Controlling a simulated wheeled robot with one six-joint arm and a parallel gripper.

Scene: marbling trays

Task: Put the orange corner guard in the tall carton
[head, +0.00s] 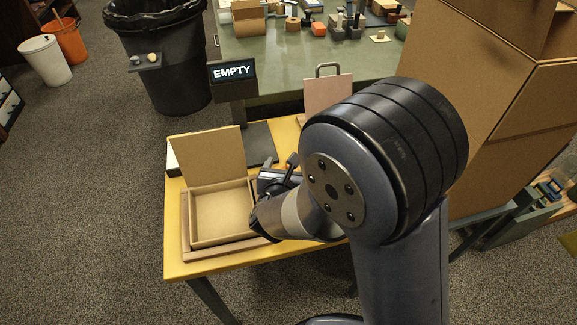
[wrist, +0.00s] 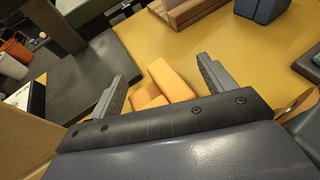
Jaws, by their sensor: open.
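The orange corner guard (wrist: 170,80) lies on the yellow table in the wrist view, an angled piece between my two fingers. My gripper (wrist: 160,62) is open, one finger on each side of the guard; I cannot tell whether either touches it. The gripper's rim hides the guard's near end. In the head view my gripper (head: 277,181) is low over the table, beside the open shallow box, and my arm hides much of that area. A big cardboard carton (head: 485,105) stands tall at the right of the head view; its inside is mostly out of sight.
A shallow open cardboard box (head: 220,213) with its lid up sits on the yellow table (head: 205,268). A dark panel (head: 259,145) lies behind it. An EMPTY sign (head: 232,74), a black bin (head: 165,60) and a green bench (head: 285,65) stand farther back.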

